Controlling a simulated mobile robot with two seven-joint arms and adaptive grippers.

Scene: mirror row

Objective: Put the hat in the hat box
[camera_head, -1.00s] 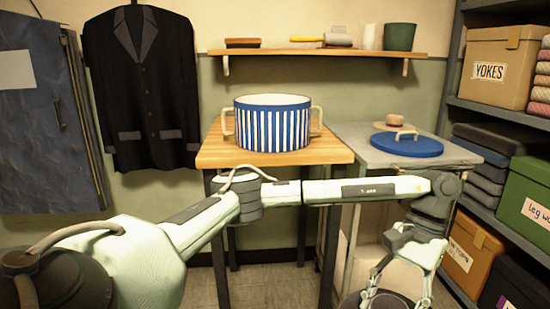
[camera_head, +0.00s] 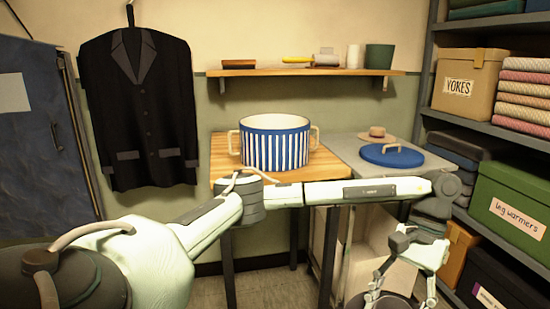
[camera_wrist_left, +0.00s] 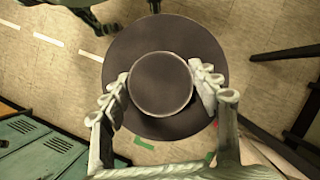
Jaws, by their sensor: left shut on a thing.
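A dark grey hat with a round crown and wide flat brim (camera_wrist_left: 160,122) is in my left gripper (camera_wrist_left: 162,88). The fingers are shut on opposite sides of the crown. In the head view my left gripper (camera_head: 402,297) is low at the right, in front of the grey table, with the hat's dark brim partly cut off below. The hat box (camera_head: 275,150) is round, blue and white striped, with two beige handles. It stands open on the wooden table; its inside bottom is hidden. The blue lid (camera_head: 385,157) lies on the grey table. My right gripper is out of view.
A small straw hat (camera_head: 377,132) sits behind the lid on the grey table (camera_head: 350,150). The wooden table (camera_head: 222,165) adjoins it. A shelving unit with boxes, including a green box (camera_head: 510,205), stands at the right. A dark jacket (camera_head: 145,110) hangs at the left.

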